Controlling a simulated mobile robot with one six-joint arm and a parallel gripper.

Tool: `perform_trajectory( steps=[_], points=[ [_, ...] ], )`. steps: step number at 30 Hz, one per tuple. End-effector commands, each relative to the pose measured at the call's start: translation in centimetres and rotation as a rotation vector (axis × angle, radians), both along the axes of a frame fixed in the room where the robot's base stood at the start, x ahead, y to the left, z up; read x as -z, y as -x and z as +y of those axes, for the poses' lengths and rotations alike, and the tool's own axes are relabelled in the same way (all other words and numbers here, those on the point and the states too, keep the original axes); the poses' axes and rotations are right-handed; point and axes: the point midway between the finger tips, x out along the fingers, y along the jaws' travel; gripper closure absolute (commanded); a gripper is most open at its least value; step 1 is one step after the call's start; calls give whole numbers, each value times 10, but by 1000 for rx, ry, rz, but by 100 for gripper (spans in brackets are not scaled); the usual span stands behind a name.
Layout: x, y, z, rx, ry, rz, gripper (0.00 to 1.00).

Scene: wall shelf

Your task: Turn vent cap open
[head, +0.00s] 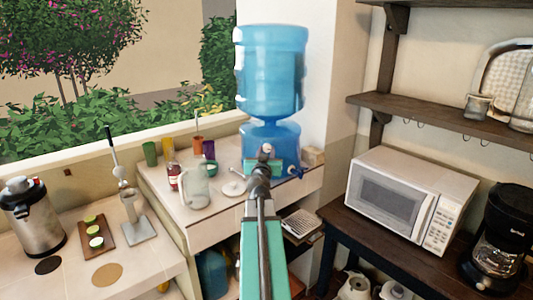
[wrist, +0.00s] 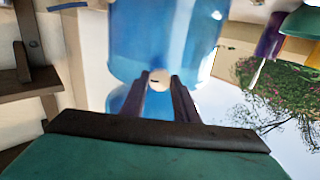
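The blue water dispenser (head: 270,75) stands on the counter, a large bottle above a blue base. In the wrist view its blue body (wrist: 165,35) fills the upper middle. A small round cream cap (wrist: 160,79) with a dark slot mark shows there, low on the blue body; I take it for the vent cap. My gripper (wrist: 161,82) has its two dark fingers apart, one on each side of the cap. Whether they touch it is not clear.
A clear pitcher (head: 195,187), a red jar (head: 174,176) and several coloured cups stand left of the dispenser. A small blue tap (head: 296,171) sticks out at its lower right. A microwave (head: 405,205) and coffee maker (head: 500,240) stand on the dark table at right.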

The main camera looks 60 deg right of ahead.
Motion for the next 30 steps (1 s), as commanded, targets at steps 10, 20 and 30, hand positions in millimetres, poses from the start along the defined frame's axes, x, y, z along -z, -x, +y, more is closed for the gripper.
perform_trajectory(
  steps=[10,20,30],
  points=[
    [0,0,0,1,9,19,95],
    [0,1,0,0,64,125,95],
    [0,1,-1,1,163,324,95]
  ],
)
